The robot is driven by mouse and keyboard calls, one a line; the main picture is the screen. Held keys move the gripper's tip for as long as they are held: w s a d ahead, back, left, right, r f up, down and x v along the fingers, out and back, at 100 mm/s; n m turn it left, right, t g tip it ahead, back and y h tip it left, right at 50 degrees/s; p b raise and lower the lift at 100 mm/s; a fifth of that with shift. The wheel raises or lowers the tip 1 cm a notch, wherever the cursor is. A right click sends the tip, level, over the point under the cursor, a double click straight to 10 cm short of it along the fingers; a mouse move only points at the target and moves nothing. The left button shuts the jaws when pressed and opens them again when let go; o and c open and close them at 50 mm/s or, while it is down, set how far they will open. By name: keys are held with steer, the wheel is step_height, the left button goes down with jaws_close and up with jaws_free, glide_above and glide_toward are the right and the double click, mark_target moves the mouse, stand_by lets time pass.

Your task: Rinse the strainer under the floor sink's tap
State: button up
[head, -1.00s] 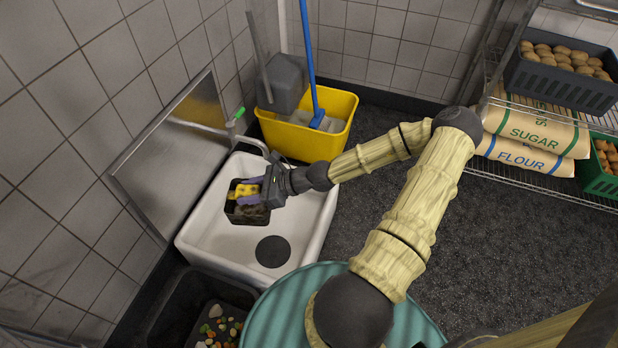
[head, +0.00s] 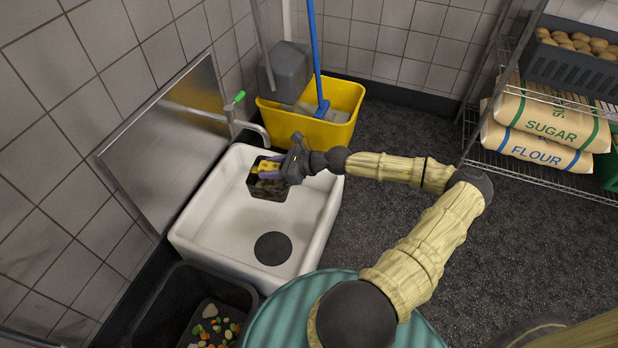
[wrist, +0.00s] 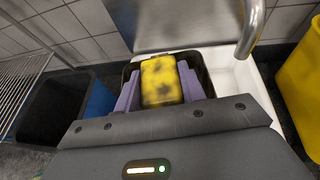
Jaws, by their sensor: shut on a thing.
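My gripper (head: 268,171), with purple fingers, is shut on the yellow, dark-blotched grip of the strainer (head: 264,192). The strainer is a dark square basket with mottled brown on it; I cannot tell whether that is dirt or contents. It is held over the back part of the white floor sink (head: 212,222), above its floor. The metal tap (head: 250,128) with a green lever (head: 239,97) is just behind the strainer and gripper. In the wrist view, the strainer's dark rim (wrist: 203,70) shows behind the fingers, and the tap spout (wrist: 251,30) is at upper right. No running water is visible.
A yellow mop bucket (head: 335,117) stands right behind the sink. A metal panel (head: 165,140) is on the left wall. A black bin (head: 172,300) with food scraps is in front. A wire shelf with sugar and flour sacks (head: 545,125) stands at right.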

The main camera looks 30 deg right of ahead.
steer(key=w+d+f+m+t+h+b, duration=0.1)
steer(key=d+f+b, duration=0.8)
steer(key=d, duration=0.4)
steer(key=shift+w+d+f+m+b, duration=0.3)
steer(key=shift+b, duration=0.15)
steer(key=shift+f, duration=0.15)
steer(key=w+a+f+b, duration=0.3)
steer(key=f+b, duration=0.4)
steer(key=f, duration=0.3)
steer(key=w+a+f+b, duration=0.3)
steer(key=w+f+b, duration=0.2)
steer(key=f+b, duration=0.2)
steer(key=shift+f, duration=1.4)
steer(key=shift+a, duration=0.1)
steer(key=o, duration=1.2)
steer(key=shift+s, duration=0.1)
